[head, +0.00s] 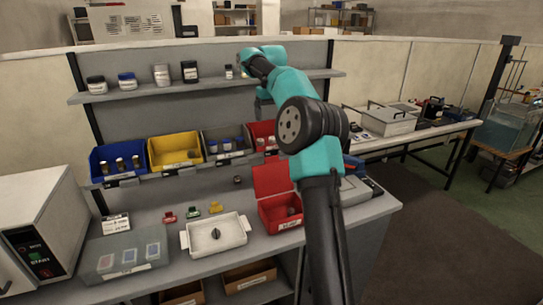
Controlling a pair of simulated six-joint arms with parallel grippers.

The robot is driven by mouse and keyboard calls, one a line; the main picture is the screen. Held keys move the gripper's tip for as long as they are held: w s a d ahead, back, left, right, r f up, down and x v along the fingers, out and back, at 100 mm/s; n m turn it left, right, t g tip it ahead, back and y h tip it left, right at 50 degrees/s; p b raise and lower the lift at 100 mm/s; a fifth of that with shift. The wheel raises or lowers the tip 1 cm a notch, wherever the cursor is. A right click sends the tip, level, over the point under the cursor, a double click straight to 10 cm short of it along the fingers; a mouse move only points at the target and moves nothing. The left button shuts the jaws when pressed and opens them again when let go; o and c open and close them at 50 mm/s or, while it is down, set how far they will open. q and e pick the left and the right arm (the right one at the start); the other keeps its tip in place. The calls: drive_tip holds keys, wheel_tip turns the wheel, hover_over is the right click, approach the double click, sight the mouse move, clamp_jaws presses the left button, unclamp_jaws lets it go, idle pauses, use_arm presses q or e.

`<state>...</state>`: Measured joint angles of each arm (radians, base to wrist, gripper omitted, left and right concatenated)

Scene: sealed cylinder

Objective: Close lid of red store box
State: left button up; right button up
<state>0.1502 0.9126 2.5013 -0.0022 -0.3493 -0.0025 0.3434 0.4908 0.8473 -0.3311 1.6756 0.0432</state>
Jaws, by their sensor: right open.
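The red store box (268,217) stands on the bench right of centre, with a white label on its front. Its red lid (272,179) is raised, standing up at the back of the box. A dark round item (291,211) shows inside. My right arm rises in front of the box's right side and hides part of it. My left gripper is not in view.
A white tray (204,246) holding a small dark part is left of the box. Small red, green and yellow items (192,212) lie behind it. Blue (104,173), yellow (163,162), grey and red bins line the back. Jars (161,75) stand on the shelf (205,87).

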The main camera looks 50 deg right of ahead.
wheel_tip(320, 180, down, 16)
drive_tip(key=shift+f, duration=0.15)
idle(0.5)
drive_tip(key=c, duration=1.3)
